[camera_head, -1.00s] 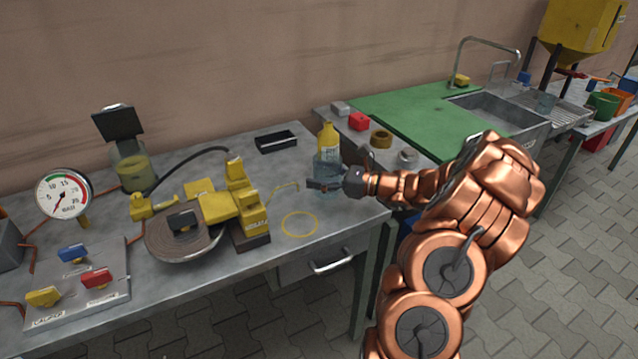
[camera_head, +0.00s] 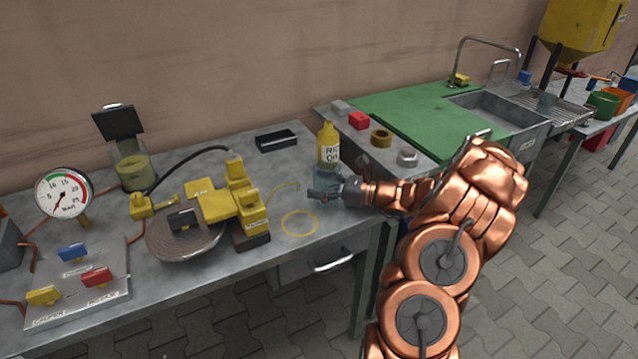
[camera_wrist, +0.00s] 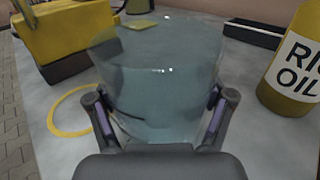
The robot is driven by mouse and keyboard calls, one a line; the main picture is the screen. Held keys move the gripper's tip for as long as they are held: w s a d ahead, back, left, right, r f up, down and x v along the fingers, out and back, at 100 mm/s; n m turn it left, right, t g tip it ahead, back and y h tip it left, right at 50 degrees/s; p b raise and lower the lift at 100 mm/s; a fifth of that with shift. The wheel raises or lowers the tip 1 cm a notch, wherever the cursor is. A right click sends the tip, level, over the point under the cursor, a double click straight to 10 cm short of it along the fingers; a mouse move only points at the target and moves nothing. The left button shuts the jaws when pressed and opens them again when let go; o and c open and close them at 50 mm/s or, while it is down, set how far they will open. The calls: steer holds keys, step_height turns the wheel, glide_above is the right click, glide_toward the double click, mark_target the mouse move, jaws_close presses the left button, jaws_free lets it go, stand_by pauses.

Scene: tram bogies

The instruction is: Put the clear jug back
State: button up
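The clear jug (camera_head: 326,181), see-through and bluish, is at the right end of the grey workbench, in front of the yellow oil bottle (camera_head: 328,142). In the wrist view the jug (camera_wrist: 160,80) fills the middle, between my two fingers. My gripper (camera_head: 322,195) is closed against the jug's sides; its fingers (camera_wrist: 160,117) show left and right of it. A yellow ring marking (camera_head: 299,223) lies on the bench, left of the jug and nearer the front edge; it also shows in the wrist view (camera_wrist: 66,126). I cannot tell whether the jug touches the bench.
A yellow machine (camera_head: 220,205) with a round plate stands left of the ring. A black tray (camera_head: 276,141) lies behind. The bench around the ring is clear.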

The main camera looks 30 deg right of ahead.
steer(key=shift+o, duration=1.2)
steer(key=shift+s+d+r, duration=0.1)
steer(key=shift+d+r, duration=0.05)
steer(key=v, duration=1.1)
steer(key=shift+s+d, duration=0.15)
steer(key=shift+s, duration=0.1)
steer(key=shift+s, duration=0.1)
